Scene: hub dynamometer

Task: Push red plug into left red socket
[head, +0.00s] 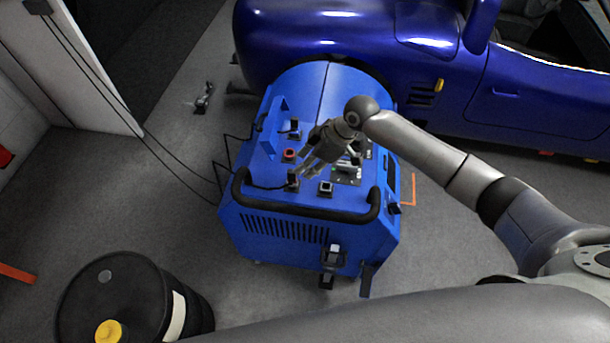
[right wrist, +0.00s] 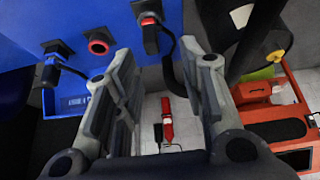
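A blue machine (head: 285,222) stands mid-view in the head view. Its top has a round socket with a red ring (head: 289,154), which also shows in the right wrist view (right wrist: 98,43) and looks empty. In the right wrist view, a black cabled plug with a small red mark (right wrist: 150,32) sits right of the ring. Another black plug (right wrist: 50,74) is at the left. I cannot tell for sure which one is the red plug. My right gripper (head: 306,170) is above the panel; in the right wrist view its fingers (right wrist: 162,70) are apart with nothing between them. My left gripper is not in view.
A black handle bar (head: 305,208) runs along the machine's near edge. A blue car (head: 400,60) stands behind, a black drum (head: 130,295) at front left. Thin cables (head: 165,165) cross to the left wall. A red object (right wrist: 167,122) shows below the fingers.

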